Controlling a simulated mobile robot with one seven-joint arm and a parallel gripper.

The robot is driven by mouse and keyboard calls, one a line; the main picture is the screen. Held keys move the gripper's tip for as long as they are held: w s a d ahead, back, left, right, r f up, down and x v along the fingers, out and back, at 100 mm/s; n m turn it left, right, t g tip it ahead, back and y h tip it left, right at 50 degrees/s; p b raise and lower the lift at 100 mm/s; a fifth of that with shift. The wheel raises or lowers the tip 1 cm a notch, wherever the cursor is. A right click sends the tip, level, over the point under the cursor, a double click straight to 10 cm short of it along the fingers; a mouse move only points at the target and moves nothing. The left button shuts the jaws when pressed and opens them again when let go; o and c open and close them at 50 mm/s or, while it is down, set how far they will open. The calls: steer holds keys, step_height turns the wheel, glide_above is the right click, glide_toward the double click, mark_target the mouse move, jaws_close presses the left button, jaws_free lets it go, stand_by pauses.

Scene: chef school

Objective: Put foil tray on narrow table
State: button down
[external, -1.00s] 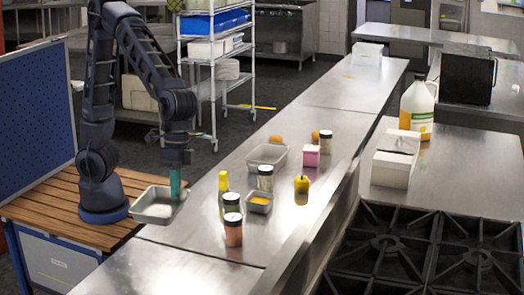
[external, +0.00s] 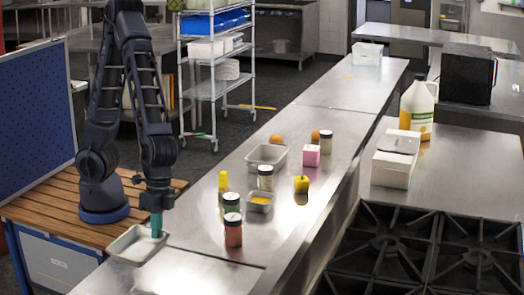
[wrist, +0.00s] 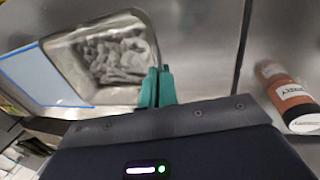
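A shallow silver foil tray (external: 122,252) is at the near left end of the long narrow steel table (external: 190,262), by its left edge. In the wrist view the foil tray (wrist: 152,40) has crumpled-looking grey contents or surface inside. My gripper (external: 156,228) points down, its teal fingers closed together on the tray's right rim; the fingers (wrist: 156,88) also show at the rim in the wrist view. I cannot tell whether the tray touches the table or hangs just above it.
Several jars, including a red-brown one (external: 233,230), stand right of the tray. A second metal tray (external: 267,155), a small container (external: 260,202), a yellow pepper (external: 301,185) and a pink box (external: 311,155) are farther along. The near end of the table is clear.

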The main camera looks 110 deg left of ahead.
steer(key=shift+a+f+x, duration=0.1)
steer(key=shift+a+x, duration=0.25)
steer(key=shift+x, duration=1.15)
steer(key=shift+a+f+x, duration=0.1)
steer(key=shift+a+x, duration=0.2)
steer(key=shift+x, duration=1.15)
steer(key=shift+a+f+x, duration=0.1)
steer(key=shift+a+x, duration=0.25)
steer(key=shift+x, duration=1.15)
steer(key=c, duration=1.7)
jaws_free()
steer(key=v, duration=1.2)
steer(key=s+a+r+t+y, duration=0.1)
steer(key=s+a+r, duration=0.35)
steer(key=a, duration=0.35)
steer(key=s+a+r+t+y, duration=0.25)
steer(key=a+r, duration=0.25)
steer(key=a, duration=0.4)
steer(key=shift+t+h, duration=0.45)
steer(key=shift+t, duration=0.1)
steer(key=s+a+r, duration=0.1)
steer(key=s+a, duration=0.3)
steer(key=s+a+r, duration=0.2)
steer(key=s+a, duration=0.2)
steer(key=s, duration=0.1)
steer(key=s+a+r, duration=0.2)
steer(key=s+a, duration=0.2)
steer(key=s, duration=0.1)
steer(key=shift+s+a, duration=0.2)
steer(key=shift+a, duration=0.05)
